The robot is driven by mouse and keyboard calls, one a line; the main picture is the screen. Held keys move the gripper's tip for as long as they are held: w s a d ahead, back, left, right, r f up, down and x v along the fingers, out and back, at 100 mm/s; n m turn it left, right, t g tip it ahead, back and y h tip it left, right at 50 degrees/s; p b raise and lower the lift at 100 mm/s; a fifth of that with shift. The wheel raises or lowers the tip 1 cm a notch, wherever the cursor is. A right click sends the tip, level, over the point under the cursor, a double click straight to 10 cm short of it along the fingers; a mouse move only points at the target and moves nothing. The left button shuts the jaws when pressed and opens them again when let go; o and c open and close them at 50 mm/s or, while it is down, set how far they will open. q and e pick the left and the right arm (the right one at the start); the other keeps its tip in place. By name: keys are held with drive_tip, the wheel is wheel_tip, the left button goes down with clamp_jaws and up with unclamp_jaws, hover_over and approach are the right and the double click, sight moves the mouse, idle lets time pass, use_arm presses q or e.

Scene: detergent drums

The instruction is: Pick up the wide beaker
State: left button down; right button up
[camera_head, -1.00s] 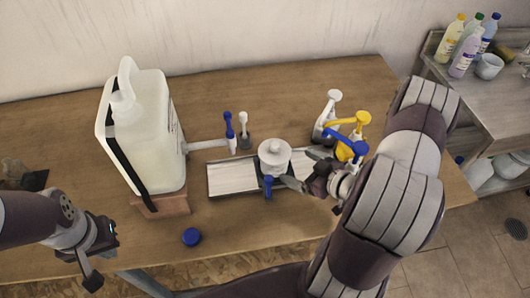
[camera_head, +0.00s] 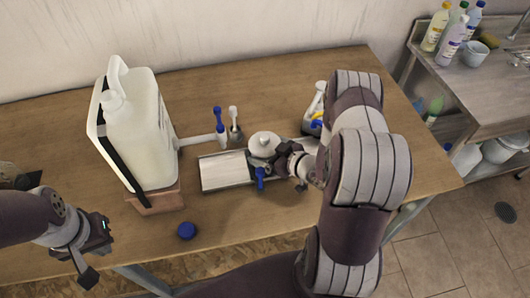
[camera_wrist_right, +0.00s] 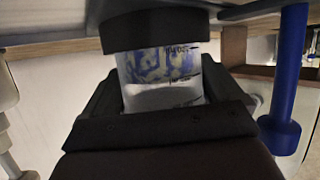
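The clear beaker (camera_wrist_right: 162,72) with dark graduation marks and blue patches shows in the right wrist view, between dark parts of my right gripper. In the head view my right gripper (camera_head: 283,160) is at the right side of a round whitish vessel with a knob-like top (camera_head: 264,143), which stands at the metal tray. This seems to be the same spot as the beaker. I cannot tell whether the fingers press on the glass. My left gripper (camera_head: 98,252) is open and empty at the table's front left.
A large white drum (camera_head: 138,128) stands on a brown block (camera_head: 156,199) at the left. The metal tray (camera_head: 225,170), a blue tap (camera_head: 260,178), a blue-handled tool (camera_head: 219,125) and a blue cap (camera_head: 187,230) are near. Pumps (camera_head: 317,105) are partly behind my right arm.

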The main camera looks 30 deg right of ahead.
wheel_tip(320, 180, up, 10)
drive_tip(key=shift+r, duration=0.1)
idle(0.4)
